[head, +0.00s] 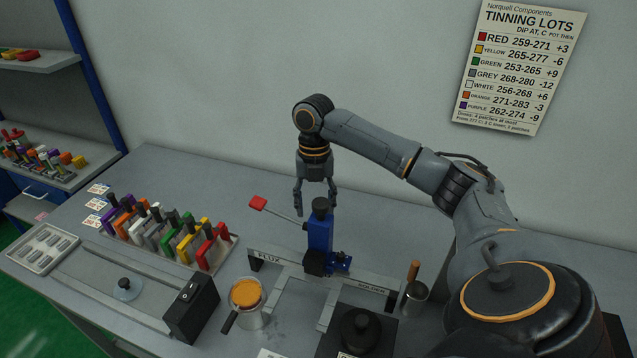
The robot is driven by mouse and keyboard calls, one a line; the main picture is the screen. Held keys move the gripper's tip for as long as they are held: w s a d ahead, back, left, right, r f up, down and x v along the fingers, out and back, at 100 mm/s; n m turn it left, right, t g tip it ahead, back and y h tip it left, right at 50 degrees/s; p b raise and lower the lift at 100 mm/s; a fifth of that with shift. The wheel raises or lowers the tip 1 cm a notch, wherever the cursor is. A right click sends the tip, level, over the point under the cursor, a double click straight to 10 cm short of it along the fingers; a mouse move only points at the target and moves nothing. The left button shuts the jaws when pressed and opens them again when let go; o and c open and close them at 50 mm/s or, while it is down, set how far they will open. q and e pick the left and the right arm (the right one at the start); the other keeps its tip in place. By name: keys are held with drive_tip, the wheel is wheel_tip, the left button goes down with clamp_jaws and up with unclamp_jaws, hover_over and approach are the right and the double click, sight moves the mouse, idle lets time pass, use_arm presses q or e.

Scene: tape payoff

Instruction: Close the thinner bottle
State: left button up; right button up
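I cannot make out a thing clearly marked as the thinner bottle. Contact cannot be told. My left gripper is not in view.
A rack (225,261) of coloured black-handled blocks is left. A pot of orange content (246,292), a black switch box (191,308), a metal cup (415,298) with a wooden handle, and a black lidded pot (361,330) stand in front. The bench's back left is clear.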

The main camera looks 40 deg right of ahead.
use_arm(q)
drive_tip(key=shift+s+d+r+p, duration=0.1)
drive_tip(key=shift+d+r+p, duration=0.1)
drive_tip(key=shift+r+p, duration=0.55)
use_arm(e)
drive_tip(key=f, duration=0.5)
drive_tip(key=s+f, duration=0.1)
drive_tip(key=f, duration=0.2)
drive_tip(key=shift+a+f, duration=0.3)
drive_tip(key=shift+a, duration=0.05)
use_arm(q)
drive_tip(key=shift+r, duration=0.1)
use_arm(e)
drive_tip(key=shift+s+f+p, duration=0.15)
drive_tip(key=shift+f+p, duration=0.2)
drive_tip(key=f, duration=0.1)
drive_tip(key=s+f+p, duration=0.1)
drive_tip(key=f, duration=0.1)
drive_tip(key=shift+a+f, duration=0.15)
drive_tip(key=shift+f, duration=0.55)
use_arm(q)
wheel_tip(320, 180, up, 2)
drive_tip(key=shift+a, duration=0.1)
use_arm(e)
drive_tip(key=shift+w, duration=0.1)
